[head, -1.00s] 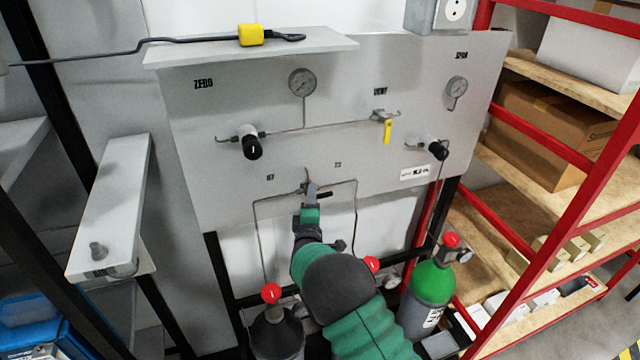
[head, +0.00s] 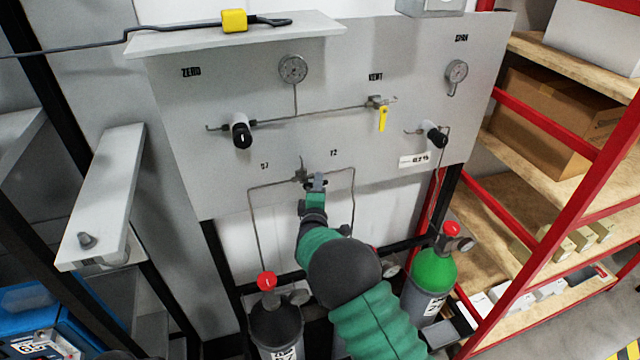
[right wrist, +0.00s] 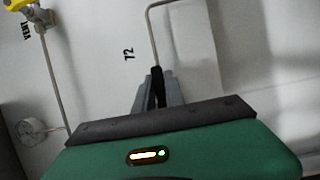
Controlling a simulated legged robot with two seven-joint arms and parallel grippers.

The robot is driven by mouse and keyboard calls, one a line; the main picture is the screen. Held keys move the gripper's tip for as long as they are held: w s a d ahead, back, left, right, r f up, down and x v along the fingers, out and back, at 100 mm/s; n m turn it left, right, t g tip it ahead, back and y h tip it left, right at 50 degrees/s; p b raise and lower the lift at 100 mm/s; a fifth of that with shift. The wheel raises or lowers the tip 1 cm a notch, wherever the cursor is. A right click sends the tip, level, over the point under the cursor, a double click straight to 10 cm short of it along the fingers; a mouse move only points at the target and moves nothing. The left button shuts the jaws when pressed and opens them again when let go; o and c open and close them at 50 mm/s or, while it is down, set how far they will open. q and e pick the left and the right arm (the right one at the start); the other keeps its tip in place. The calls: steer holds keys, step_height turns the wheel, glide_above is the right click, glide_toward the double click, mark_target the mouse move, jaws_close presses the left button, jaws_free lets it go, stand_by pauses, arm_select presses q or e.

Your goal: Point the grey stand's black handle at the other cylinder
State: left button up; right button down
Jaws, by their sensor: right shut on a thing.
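A valve (head: 300,176) sits at the lower middle of the grey panel (head: 215,150), between two thin pipes that run down. Its black handle (right wrist: 157,86) shows between my right gripper's fingers in the right wrist view, in line with the pipe by the T2 label. My right gripper (head: 317,181) is shut on the handle; in the head view the fingers mostly hide it. A dark cylinder (head: 275,330) with a red cap stands below left. Another cylinder is mostly hidden behind my right arm. My left gripper is out of view.
The panel also carries a yellow lever (head: 382,118), two black knobs, including one at left (head: 241,135), and gauges (head: 293,68). A green-topped cylinder (head: 434,272) stands at right, beside a red-framed shelf (head: 575,180). A white ledge (head: 105,200) is at left.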

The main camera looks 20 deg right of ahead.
steer(key=shift+d+f, duration=0.2)
steer(key=shift+d, duration=0.1)
steer(key=shift+a+f+m+g, duration=0.2)
steer(key=shift+m+g, duration=0.1)
steer(key=shift+m, duration=0.6)
steer(key=a+f+m+g+y+b, duration=0.4)
steer(key=m+y+b, duration=0.4)
steer(key=m+b, duration=0.85)
steer(key=shift+s+a+r+m+t+y+b, duration=0.1)
steer(key=shift+a+r+m+t+y+b, duration=1.05)
steer(key=shift+b, duration=2.55)
steer(key=shift+s+a+r+m+t+y+b, duration=0.2)
steer(key=shift+m+y+b, duration=0.6)
steer(key=shift+m+b, duration=1.95)
steer(key=shift+w+a+r+m+t+y+b, duration=0.1)
steer(key=shift+a+r+m+t+y+b, duration=0.65)
steer(key=shift+b, duration=3.9)
steer(key=shift+d+r, duration=0.15)
steer(key=shift+d, duration=0.15)
